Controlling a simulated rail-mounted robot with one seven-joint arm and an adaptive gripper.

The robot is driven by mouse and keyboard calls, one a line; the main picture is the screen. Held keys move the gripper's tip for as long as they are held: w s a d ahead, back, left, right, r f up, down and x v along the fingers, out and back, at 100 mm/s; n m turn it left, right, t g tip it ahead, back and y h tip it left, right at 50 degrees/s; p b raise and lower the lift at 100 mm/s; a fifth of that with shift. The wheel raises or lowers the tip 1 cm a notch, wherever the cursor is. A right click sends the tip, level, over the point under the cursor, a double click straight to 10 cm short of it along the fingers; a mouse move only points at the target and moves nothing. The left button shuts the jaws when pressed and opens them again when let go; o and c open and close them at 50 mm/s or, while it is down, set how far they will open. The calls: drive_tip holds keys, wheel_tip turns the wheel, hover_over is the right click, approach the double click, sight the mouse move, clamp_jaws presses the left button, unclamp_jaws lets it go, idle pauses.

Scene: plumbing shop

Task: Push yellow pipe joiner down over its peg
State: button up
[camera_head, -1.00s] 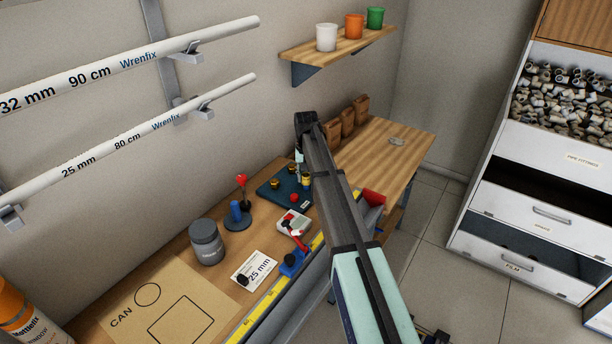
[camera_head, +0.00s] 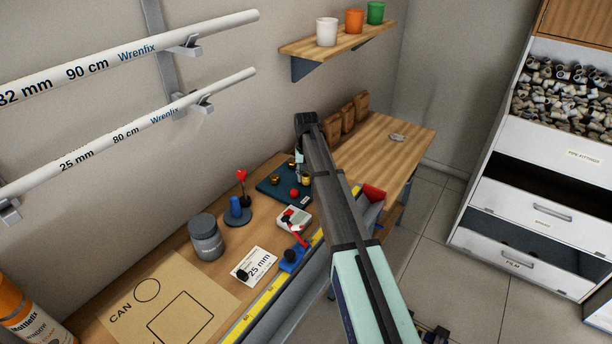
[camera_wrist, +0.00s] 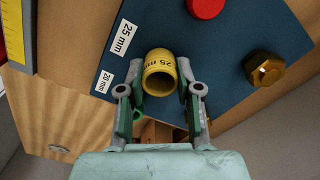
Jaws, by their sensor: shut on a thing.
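The yellow pipe joiner (camera_wrist: 160,72), marked 25 mm, shows in the wrist view over the dark blue board (camera_wrist: 222,62), with its open end facing the camera. My gripper (camera_wrist: 160,92) is shut on it, one finger on each side. The joiner's lower end and any peg under it are hidden, so I cannot tell how far down it sits. Labels 25 mm (camera_wrist: 123,38) and 20 mm (camera_wrist: 104,81) are beside it. In the head view my arm hides most of the gripper at the board (camera_head: 269,193).
A red round piece (camera_wrist: 205,6) and a brass hex fitting (camera_wrist: 264,70) stand on the board near the joiner. In the head view, a blue peg stand (camera_head: 237,213) and grey jar (camera_head: 206,238) are to the left.

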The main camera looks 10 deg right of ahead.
drive_tip(key=o, duration=0.9)
drive_tip(key=shift+r, duration=0.1)
wheel_tip(320, 180, up, 12)
drive_tip(key=shift+f, duration=0.1)
